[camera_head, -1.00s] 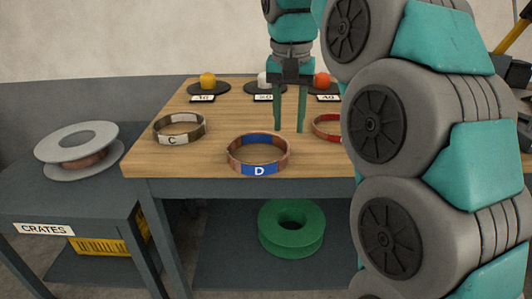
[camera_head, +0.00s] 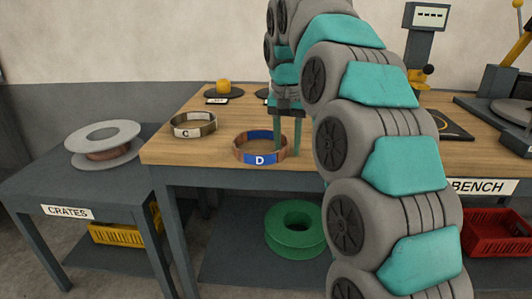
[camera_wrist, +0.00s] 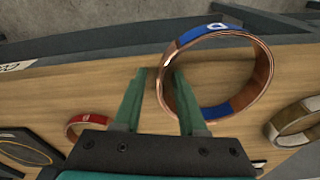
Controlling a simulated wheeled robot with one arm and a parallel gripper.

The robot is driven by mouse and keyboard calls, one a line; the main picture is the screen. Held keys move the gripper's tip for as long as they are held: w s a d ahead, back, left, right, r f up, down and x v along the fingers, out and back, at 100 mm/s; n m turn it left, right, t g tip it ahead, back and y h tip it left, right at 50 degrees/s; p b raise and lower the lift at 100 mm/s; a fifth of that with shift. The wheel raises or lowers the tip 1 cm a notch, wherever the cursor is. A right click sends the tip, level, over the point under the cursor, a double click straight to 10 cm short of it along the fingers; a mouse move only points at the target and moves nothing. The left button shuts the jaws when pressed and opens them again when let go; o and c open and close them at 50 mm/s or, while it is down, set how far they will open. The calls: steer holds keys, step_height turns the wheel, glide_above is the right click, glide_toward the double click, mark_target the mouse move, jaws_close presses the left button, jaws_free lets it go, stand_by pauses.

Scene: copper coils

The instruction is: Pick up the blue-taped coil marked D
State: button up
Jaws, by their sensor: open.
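The blue-taped coil marked D (camera_head: 261,159) lies on the front edge of the wooden bench top. It is a copper ring, and it also shows in the wrist view (camera_wrist: 251,105). My gripper (camera_head: 288,151) is open and points down at the coil's right side. In the wrist view my fingertips (camera_wrist: 159,73) appear on either side of the coil's near-left wall, one inside the ring and one outside. I cannot tell whether they touch it. Nothing is held.
Coil C (camera_head: 193,125), white-taped, lies to the left of D. A red-taped coil (camera_wrist: 90,121) shows in the wrist view. A yellow knob (camera_head: 223,87) stands behind with a label. A green spool (camera_head: 296,230) is under the bench. The crates table (camera_head: 40,185) is at left.

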steer(key=shift+r, duration=0.1)
jaws_close()
stand_by(1.3)
